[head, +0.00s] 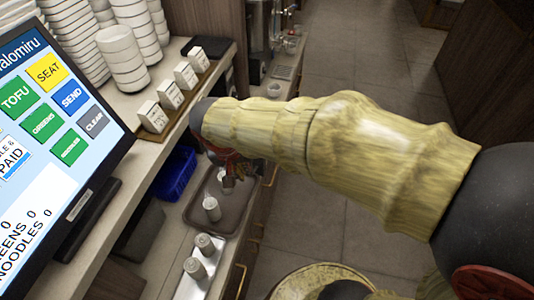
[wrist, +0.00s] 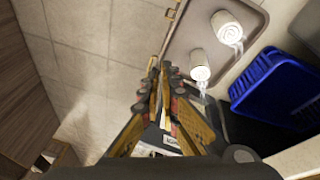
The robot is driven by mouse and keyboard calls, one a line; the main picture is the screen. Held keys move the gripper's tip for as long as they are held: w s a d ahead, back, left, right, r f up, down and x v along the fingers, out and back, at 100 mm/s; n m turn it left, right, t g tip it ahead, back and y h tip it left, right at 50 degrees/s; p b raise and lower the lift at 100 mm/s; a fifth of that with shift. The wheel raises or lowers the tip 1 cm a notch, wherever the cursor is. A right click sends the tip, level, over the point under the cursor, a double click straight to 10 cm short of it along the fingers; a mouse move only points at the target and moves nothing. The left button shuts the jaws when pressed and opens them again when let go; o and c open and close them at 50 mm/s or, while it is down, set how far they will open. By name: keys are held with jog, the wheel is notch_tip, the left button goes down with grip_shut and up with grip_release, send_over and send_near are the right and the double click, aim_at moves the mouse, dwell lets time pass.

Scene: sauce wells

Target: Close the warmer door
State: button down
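I cannot make out the warmer or its door in either view. My gripper (wrist: 159,68) shows in the wrist view with its two fingers converging and the tips close together. No object shows between the tips. It is over the edge of the counter, beside a grey tray (wrist: 190,18), with floor to its left. In the head view my forearm hides most of the gripper; only a dark and red part of it shows below the arm's end, above the tray (head: 196,190). A white label with dark print (wrist: 170,148) shows between the finger bases, partly hidden.
Several small white boxes (head: 170,94), stacked bowls (head: 122,55) and an order screen (head: 50,130) are on the left counter. Floor (head: 340,60) is clear beyond my arm.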

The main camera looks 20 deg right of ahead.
jog(key=w+d+f+m+b, duration=0.1)
jog(key=w+d+f+m, duration=0.5)
jog(key=w+d+f, duration=0.1)
jog(key=shift+w+d+f+t+h+b, duration=0.2)
jog(key=shift+w+d+t+h+b, duration=0.15)
jog(key=shift+w, duration=0.4)
dwell(0.5)
